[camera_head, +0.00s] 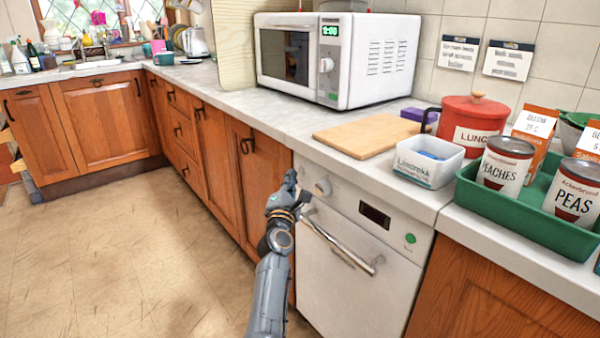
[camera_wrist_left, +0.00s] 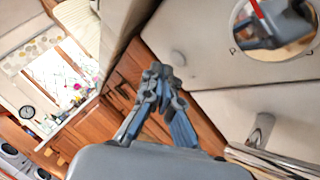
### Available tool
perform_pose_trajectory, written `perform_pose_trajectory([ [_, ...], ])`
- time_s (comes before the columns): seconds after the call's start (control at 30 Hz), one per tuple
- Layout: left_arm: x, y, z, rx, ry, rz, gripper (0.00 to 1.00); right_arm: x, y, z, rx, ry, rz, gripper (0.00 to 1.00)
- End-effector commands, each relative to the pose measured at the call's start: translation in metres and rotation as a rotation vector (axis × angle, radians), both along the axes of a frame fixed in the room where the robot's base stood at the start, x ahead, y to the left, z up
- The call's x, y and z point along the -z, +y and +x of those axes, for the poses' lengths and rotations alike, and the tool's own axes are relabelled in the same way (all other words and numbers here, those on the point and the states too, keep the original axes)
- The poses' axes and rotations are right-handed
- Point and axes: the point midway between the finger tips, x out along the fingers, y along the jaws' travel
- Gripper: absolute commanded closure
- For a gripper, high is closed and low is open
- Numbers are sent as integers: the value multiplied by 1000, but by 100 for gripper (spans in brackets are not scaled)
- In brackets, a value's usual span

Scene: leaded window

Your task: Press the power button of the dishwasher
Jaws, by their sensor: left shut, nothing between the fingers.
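The white dishwasher (camera_head: 355,270) is under the counter, door shut. Its top panel has a round knob (camera_head: 323,187) at the left, a dark display (camera_head: 375,215) in the middle and a green round button (camera_head: 410,238) at the right. My left gripper (camera_head: 291,178) is shut and empty, just left of the knob, near the panel's left end and away from the green button. My right gripper is in neither view.
The door handle (camera_head: 338,245) sticks out below the panel. On the counter above are a cutting board (camera_head: 370,136), a white tub (camera_head: 428,163) and a green tray (camera_head: 520,215) with cans. A microwave (camera_head: 335,60) stands behind. The floor (camera_head: 120,250) at left is clear.

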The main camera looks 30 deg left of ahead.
Motion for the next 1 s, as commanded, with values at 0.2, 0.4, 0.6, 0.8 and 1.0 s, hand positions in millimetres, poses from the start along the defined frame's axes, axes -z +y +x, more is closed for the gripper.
perform_pose_trajectory([
  [0.2,0,0,0,0,0,0,100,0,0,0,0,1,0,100],
  [0.4,0,-1,1,0,0,0,100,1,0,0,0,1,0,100],
  [0.6,0,-3,8,0,0,-1,100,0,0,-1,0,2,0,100],
  [0.8,-1,-4,8,0,0,0,100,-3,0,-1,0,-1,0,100],
  [1.0,0,-4,9,0,0,0,100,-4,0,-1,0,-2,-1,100],
])
